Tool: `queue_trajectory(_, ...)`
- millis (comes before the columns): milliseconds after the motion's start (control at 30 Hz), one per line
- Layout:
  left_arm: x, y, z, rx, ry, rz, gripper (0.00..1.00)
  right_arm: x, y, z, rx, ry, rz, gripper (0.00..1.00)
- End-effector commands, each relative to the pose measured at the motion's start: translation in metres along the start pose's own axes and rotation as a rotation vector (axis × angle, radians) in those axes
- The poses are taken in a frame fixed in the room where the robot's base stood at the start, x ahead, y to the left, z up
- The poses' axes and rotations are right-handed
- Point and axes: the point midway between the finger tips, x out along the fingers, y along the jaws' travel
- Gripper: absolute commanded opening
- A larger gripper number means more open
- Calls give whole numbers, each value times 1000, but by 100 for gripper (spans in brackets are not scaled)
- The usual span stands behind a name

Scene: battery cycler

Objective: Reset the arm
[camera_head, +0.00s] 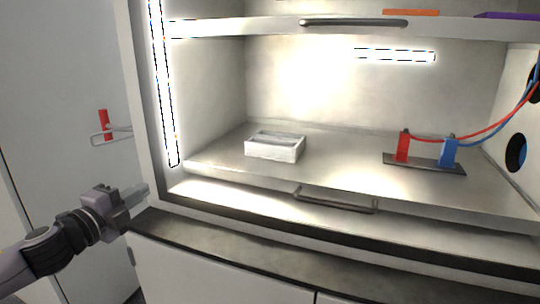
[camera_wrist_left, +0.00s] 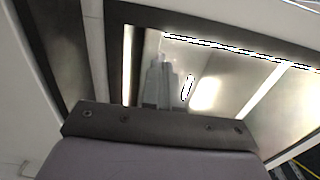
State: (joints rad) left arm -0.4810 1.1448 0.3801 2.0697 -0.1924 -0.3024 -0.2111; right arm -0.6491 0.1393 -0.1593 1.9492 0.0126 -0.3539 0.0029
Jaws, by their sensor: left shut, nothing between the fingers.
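My left gripper (camera_head: 138,193) is at the lower left in the head view, in front of the left edge of the cabinet opening. Its fingers are shut with nothing between them, and they point right towards the cabinet. In the left wrist view the shut fingers (camera_wrist_left: 159,84) show in front of the bright cabinet interior. My right gripper is in neither view.
A white tray (camera_head: 275,153) stands on the cabinet shelf (camera_head: 335,165). A battery holder with a red clamp (camera_head: 403,147) and a blue clamp (camera_head: 449,153), both wired, stands to the right. Handles (camera_head: 337,201) project at the front. A dark counter ledge (camera_head: 230,245) runs below.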

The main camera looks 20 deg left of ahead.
Motion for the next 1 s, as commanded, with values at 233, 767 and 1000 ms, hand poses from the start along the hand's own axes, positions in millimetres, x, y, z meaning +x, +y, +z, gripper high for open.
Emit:
queue_trajectory(233, -12, 48, 4, -127, -39, 69, 0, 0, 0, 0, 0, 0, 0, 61)
queue_trajectory(767, -132, 311, -130, -1038, -269, 489, 0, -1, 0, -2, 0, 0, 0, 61)
queue_trajectory(1000, -170, 350, -224, -1357, -331, 608, 0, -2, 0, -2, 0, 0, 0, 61)
